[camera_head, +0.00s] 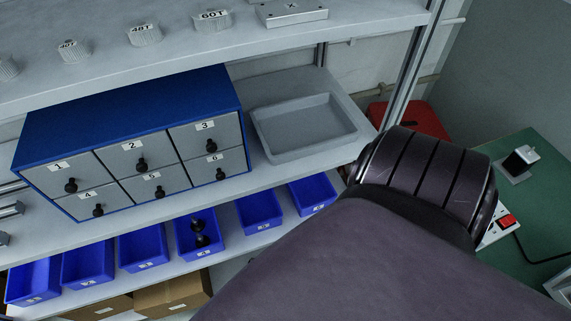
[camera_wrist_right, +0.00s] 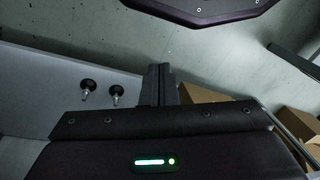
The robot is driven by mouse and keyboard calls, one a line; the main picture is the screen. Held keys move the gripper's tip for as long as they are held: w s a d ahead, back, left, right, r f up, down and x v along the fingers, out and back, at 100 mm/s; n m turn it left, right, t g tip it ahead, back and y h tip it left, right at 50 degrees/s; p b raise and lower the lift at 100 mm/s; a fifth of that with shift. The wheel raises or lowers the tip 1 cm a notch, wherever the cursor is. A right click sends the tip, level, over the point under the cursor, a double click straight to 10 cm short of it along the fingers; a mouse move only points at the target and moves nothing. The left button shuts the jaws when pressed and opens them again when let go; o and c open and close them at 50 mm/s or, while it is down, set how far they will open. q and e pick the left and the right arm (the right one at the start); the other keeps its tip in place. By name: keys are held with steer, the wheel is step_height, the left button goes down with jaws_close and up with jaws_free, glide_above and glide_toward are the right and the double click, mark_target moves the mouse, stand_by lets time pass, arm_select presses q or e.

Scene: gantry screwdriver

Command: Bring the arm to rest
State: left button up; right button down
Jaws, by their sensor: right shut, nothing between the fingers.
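My right gripper (camera_wrist_right: 160,78) shows in the right wrist view, with its two dark fingers together and nothing between them. A pale grey panel (camera_wrist_right: 45,75) is to the left of the fingers, with two black knobs (camera_wrist_right: 88,86) in front of it, apart from the fingers. In the head view a large dark link of my arm (camera_head: 370,265) fills the lower right, and the right gripper is hidden there. My left gripper is in neither view.
A blue cabinet (camera_head: 130,103) with numbered drawers and a grey tray (camera_head: 305,127) stand on the middle shelf. Blue bins (camera_head: 143,250) line the lower level; one holds black knobs (camera_head: 199,233). A green table (camera_head: 525,210) is at right. Cardboard boxes (camera_wrist_right: 200,94) lie beyond the right fingers.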

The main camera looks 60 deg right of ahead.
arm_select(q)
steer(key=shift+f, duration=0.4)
arm_select(e)
steer(key=s+d+f+n, duration=0.1)
steer(key=s+d+f, duration=0.1)
steer(key=s, duration=0.3)
steer(key=shift+d+f+h, duration=0.3)
steer(key=shift+d+f, duration=0.05)
steer(key=shift+f, duration=0.1)
